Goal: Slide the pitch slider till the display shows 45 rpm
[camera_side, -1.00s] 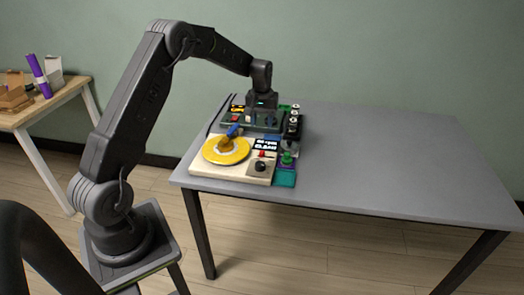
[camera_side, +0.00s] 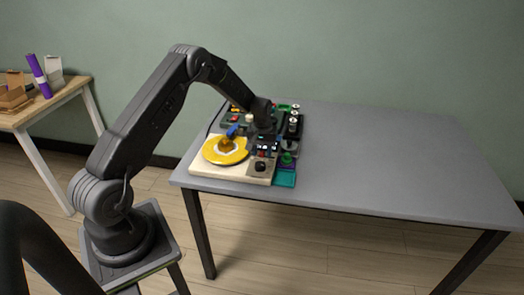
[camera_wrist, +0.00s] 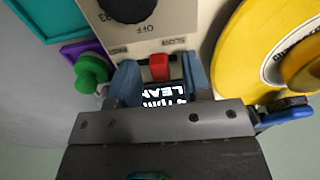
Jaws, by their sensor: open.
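The cream turntable (camera_side: 212,171) lies on the grey table with its yellow disc (camera_side: 226,158). In the wrist view, a red slider cap (camera_wrist: 159,67) stands between the two fingers of my gripper (camera_wrist: 161,75). The gripper is open, with a small gap visible on each side of the cap. The dark display (camera_wrist: 163,98) shows white upside-down text, partly covered by the gripper body, and I cannot read an rpm number. In the side view, my gripper (camera_side: 265,144) is low over the deck and hides part of the display.
A black knob (camera_wrist: 127,8) with OFF beside it is close to the fingers. The yellow disc and a blue-tipped arm (camera_wrist: 285,112) lie to the right. The table's right side (camera_side: 400,160) is clear.

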